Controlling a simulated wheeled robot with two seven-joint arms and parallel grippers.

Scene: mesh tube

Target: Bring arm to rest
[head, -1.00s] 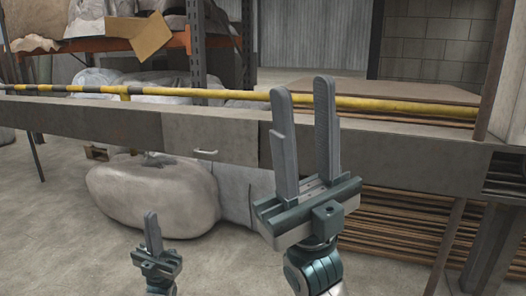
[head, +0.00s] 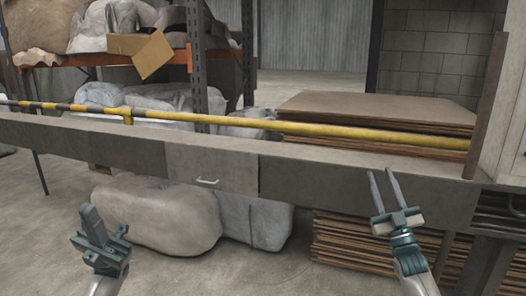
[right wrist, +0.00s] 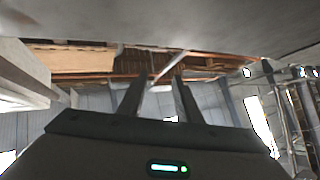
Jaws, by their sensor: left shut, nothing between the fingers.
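My left gripper (head: 87,213) is at the lower left of the head view, its fingers together with nothing between them. My right gripper (head: 379,174) is at the lower right, in front of the grey bench. Its two fingers stand apart and point up, with nothing between them. In the right wrist view the right gripper (right wrist: 155,88) also shows two separate fingers with an empty gap.
A long grey bench (head: 215,165) crosses the view with a yellow and black bar (head: 330,131) along it. Brown sheets (head: 370,108) are stacked behind. Large grey sacks (head: 160,215) and more stacked sheets lie below. Open floor (head: 40,225) is at the left.

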